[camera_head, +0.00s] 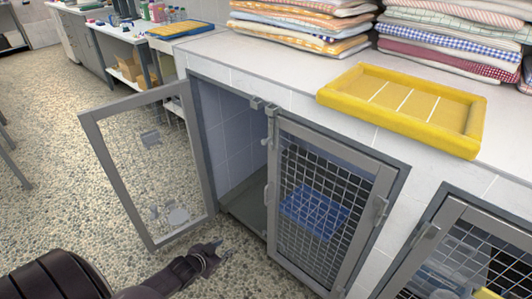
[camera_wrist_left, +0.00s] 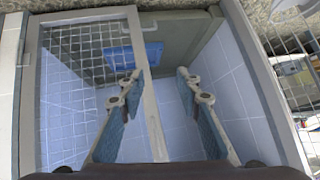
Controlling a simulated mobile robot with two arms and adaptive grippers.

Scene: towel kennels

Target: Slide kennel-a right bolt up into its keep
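The kennel has a closed right mesh door (camera_head: 326,190) and a left door (camera_head: 147,165) swung outward. A small grey bolt (camera_head: 270,127) sits near the top of the closed door's left upright; its exact height is hard to tell. Grey keep brackets (camera_head: 257,103) are on the frame above. My left gripper (camera_head: 217,246) is low in front of the opening, below and left of the bolt, touching nothing clearly. In the left wrist view its fingers (camera_wrist_left: 158,78) are spread and empty, with the door upright (camera_wrist_left: 146,80) seen between them. My right gripper is out of view.
A yellow tray (camera_head: 335,100) and folded towel stacks (camera_head: 300,28) are on the counter (camera_head: 235,58) above. Another mesh door (camera_head: 470,250) is at right. Pebbled floor (camera_head: 45,190) is clear at left.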

